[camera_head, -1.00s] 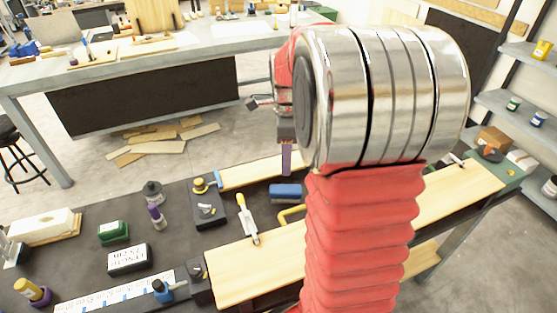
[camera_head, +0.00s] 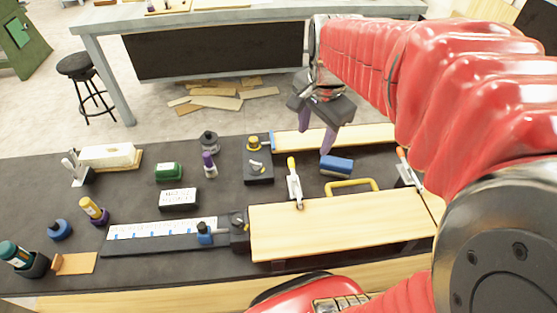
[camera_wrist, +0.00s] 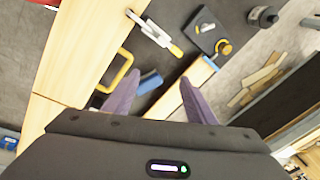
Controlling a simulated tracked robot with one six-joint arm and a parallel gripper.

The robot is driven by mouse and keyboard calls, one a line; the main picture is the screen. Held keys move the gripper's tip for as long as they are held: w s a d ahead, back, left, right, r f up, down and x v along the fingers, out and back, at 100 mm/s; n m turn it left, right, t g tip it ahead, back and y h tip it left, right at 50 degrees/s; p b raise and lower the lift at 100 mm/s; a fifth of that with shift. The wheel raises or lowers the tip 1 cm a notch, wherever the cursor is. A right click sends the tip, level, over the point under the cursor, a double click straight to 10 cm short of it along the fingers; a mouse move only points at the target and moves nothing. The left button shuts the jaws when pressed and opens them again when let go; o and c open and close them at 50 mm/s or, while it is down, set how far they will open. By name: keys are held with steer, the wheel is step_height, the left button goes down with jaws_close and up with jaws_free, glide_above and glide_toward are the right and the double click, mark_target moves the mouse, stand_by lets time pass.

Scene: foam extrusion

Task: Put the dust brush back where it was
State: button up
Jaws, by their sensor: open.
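A small blue block-shaped object (camera_head: 337,166), perhaps the dust brush, lies on the dark bench top behind the yellow handle. It also shows in the wrist view (camera_wrist: 149,82), between my fingers in the picture. A green block-like object (camera_head: 168,171) lies further left; I cannot tell which one is the brush. My gripper (camera_head: 316,128) is open, its two purple fingers apart with nothing between them. It hangs above the bench, close to the blue object. In the wrist view my gripper (camera_wrist: 157,92) shows both fingers spread. The height gap is unclear.
A yellow U-shaped handle (camera_head: 352,185) and a yellow-handled clamp-like tool (camera_head: 294,183) stand near the wooden board (camera_head: 340,225). A black block with a yellow knob (camera_head: 258,168) is left of my gripper. Dark bench surface (camera_head: 220,180) is free between small items.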

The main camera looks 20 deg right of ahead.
steer(key=s+a+r+n+t, duration=0.1)
steer(key=s+a+n+t, duration=0.2)
steer(key=s+a+n, duration=0.7)
steer(key=a+n, duration=0.1)
steer(key=n, duration=0.3)
steer(key=shift+a+r+n+y, duration=0.15)
steer(key=shift+a+n+y, duration=0.15)
steer(key=shift+n+y, duration=0.1)
